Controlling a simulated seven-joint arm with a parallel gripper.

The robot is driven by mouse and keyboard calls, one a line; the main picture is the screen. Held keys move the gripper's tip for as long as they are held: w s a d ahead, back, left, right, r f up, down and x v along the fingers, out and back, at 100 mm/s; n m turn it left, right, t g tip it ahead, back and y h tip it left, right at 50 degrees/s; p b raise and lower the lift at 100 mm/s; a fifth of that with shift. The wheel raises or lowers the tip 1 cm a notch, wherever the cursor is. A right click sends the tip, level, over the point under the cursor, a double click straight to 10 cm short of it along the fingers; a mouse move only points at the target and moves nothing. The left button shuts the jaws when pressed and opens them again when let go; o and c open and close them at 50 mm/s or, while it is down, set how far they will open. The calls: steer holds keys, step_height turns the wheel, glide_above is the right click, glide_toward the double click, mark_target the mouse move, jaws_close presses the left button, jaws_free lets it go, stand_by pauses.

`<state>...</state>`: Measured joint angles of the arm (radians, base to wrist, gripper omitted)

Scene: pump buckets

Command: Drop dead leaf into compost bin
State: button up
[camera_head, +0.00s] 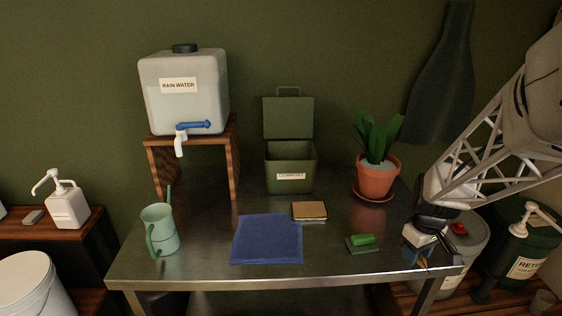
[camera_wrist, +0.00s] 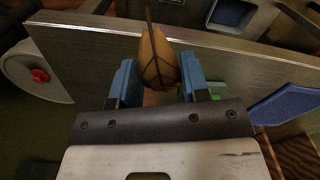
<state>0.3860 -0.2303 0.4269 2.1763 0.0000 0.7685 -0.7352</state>
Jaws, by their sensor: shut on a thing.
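The compost bin (camera_head: 290,181) is a dark green box with a label. It stands at the back of the metal table, and its lid (camera_head: 288,117) is raised open. My gripper (camera_head: 418,258) is over the table's front right corner, well to the right of and nearer than the bin. In the wrist view, the blue fingers of my gripper (camera_wrist: 157,80) are shut on a brown dead leaf (camera_wrist: 159,55) with a dark stem. The leaf is held upright between them. In the head view only a small brownish bit of it shows below the fingers.
A potted plant (camera_head: 376,180) stands right of the bin. A green sponge (camera_head: 362,240), a brown-topped block (camera_head: 309,210), a blue cloth (camera_head: 267,240) and a green watering can (camera_head: 160,230) are on the table. The rain water tank (camera_head: 185,100) sits on a wooden stand.

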steer(key=w+a+r, duration=0.3)
steer(key=w, duration=0.5)
steer(key=w+a+r, duration=0.2)
steer(key=w+r, duration=0.1)
steer(key=w, duration=0.5)
steer(key=w+a+r, duration=0.2)
steer(key=w+a, duration=0.1)
steer(key=w, duration=0.5)
steer(key=w+a+r, duration=0.4)
steer(key=w+a, duration=0.5)
steer(key=w, duration=0.1)
steer(key=w+a+r, duration=0.3)
steer(key=w+a, duration=0.7)
steer(key=w, duration=0.1)
steer(key=shift+r, duration=0.4)
steer(key=shift+a+f, duration=0.1)
steer(key=shift+f, duration=0.1)
steer(key=shift+f, duration=2.85)
steer(key=o, duration=0.7)
